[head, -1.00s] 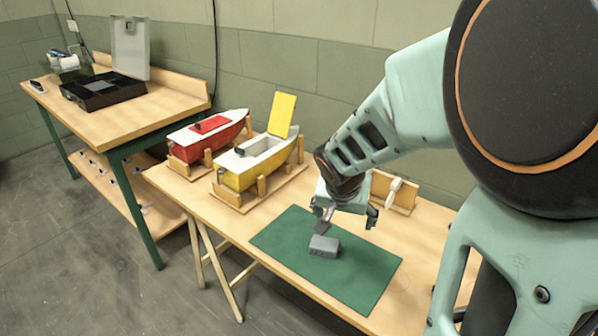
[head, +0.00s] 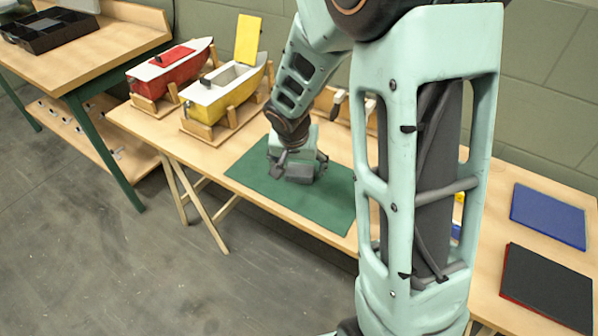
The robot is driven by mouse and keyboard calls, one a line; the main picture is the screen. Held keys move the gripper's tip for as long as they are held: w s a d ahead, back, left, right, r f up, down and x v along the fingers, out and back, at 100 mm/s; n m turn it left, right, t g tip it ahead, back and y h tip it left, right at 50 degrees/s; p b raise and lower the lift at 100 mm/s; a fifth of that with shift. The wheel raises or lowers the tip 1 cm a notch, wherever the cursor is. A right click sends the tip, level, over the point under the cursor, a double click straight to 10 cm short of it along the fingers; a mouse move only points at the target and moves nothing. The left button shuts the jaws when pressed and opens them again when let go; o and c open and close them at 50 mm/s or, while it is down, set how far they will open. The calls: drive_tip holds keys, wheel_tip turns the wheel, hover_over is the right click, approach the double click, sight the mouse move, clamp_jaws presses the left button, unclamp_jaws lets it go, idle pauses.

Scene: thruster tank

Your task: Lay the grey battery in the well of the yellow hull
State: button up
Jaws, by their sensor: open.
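The grey battery (head: 299,174) lies on the green mat (head: 249,172) on the wooden table. My gripper (head: 297,166) is open and low over the mat, right at the battery, with fingers to its left and right. I cannot tell whether the fingers touch it. The yellow hull (head: 219,103) sits in a wooden cradle to the left of my gripper. Its yellow hatch (head: 248,38) stands raised and its pale well (head: 232,76) is open to view.
A red hull (head: 164,80) with a red hatch stands left of the yellow one. A wooden rack (head: 328,101) stands behind my gripper. A blue mat (head: 548,216) and a dark mat (head: 546,288) lie at the right. A black tray (head: 48,32) is on the bench at left.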

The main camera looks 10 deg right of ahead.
drive_tip(key=shift+x, duration=1.4)
drive_tip(key=shift+c, duration=0.3)
drive_tip(key=shift+w+r, duration=0.1)
drive_tip(key=c, duration=1.6)
